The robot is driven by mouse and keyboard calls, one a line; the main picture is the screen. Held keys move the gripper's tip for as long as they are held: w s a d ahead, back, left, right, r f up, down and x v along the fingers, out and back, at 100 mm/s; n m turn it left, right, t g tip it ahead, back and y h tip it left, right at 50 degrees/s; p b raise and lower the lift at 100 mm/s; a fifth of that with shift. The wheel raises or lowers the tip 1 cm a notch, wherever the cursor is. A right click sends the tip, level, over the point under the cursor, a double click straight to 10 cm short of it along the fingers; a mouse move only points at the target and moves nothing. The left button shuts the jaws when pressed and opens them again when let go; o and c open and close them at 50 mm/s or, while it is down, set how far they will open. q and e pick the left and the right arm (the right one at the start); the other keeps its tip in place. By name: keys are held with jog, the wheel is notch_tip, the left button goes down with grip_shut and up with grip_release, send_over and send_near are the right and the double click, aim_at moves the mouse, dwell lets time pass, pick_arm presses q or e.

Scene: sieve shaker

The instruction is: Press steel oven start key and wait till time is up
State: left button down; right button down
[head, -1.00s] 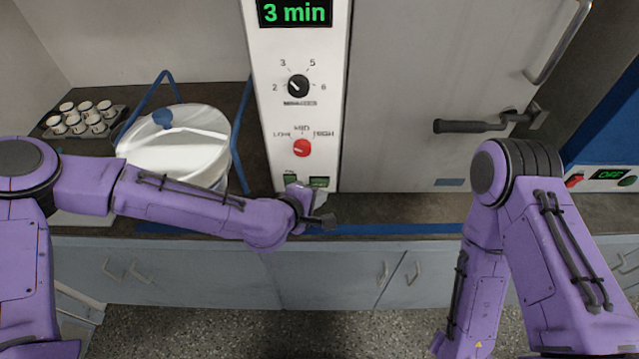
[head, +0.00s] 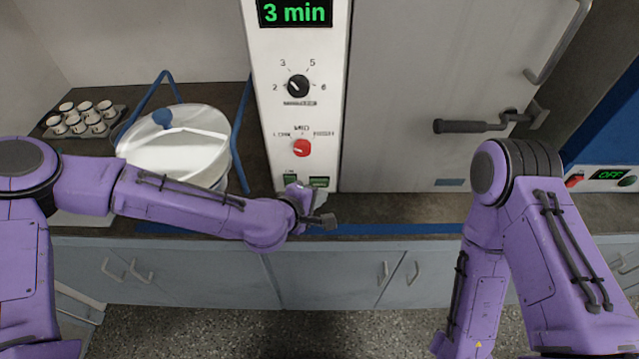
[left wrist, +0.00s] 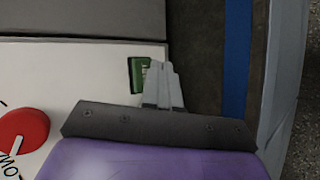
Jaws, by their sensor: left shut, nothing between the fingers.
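The steel oven has a grey door (head: 430,80) and a white control panel (head: 265,110). Its display (head: 294,12) reads "3 min" in green. A black minutes knob (head: 298,86) and a red knob (head: 302,148) sit below it. My left gripper (head: 322,221) is shut and empty, low in front of the panel. In the left wrist view its fingertips (left wrist: 154,66) overlap a green key (left wrist: 138,75); I cannot tell whether they touch it.
A white lidded vessel (head: 178,150) in a blue frame stands left of the panel. Several small cups (head: 88,118) stand in a tray behind it. A blue device (head: 610,181) at right reads "OFF". The door handle (head: 470,127) sticks out.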

pick_arm(q)
jog(key=shift+w, duration=0.1)
jog(key=shift+w, duration=0.35)
jog(key=shift+w, duration=0.5)
dwell(0.6)
jog(key=shift+s, duration=0.95)
jog(key=shift+s, duration=2.5)
